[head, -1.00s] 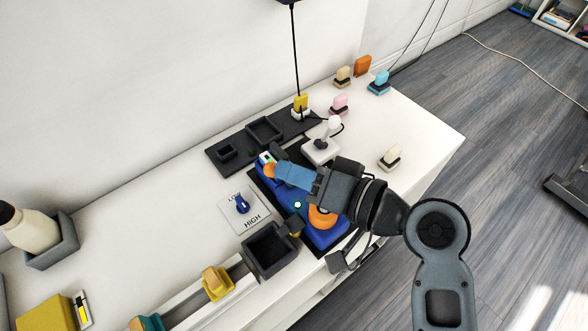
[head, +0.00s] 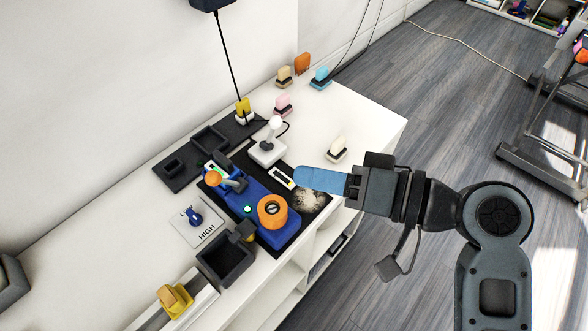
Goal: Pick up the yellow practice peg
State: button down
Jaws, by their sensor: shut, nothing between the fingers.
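No yellow piece is plainly marked as the practice peg. A yellow piece (head: 243,106) stands upright in a white base at the back, by the dark tray. A second yellow piece (head: 175,300) sits on the pale rail at the lower left. A small yellow part (head: 246,229) shows beside the dark open box. My gripper (head: 299,178) has blue fingers, shut and empty, seen over the right side of the dark mat. It is apart from all the yellow pieces.
A blue device (head: 256,205) with orange knobs lies on the mat. A white joystick (head: 268,150) stands behind it. The dark open box (head: 225,260) is in front. Several coloured blocks stand at the back right. The white table (head: 365,120) is clear at its right end.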

aim_at(175, 300)
jog(key=u, duration=1.2)
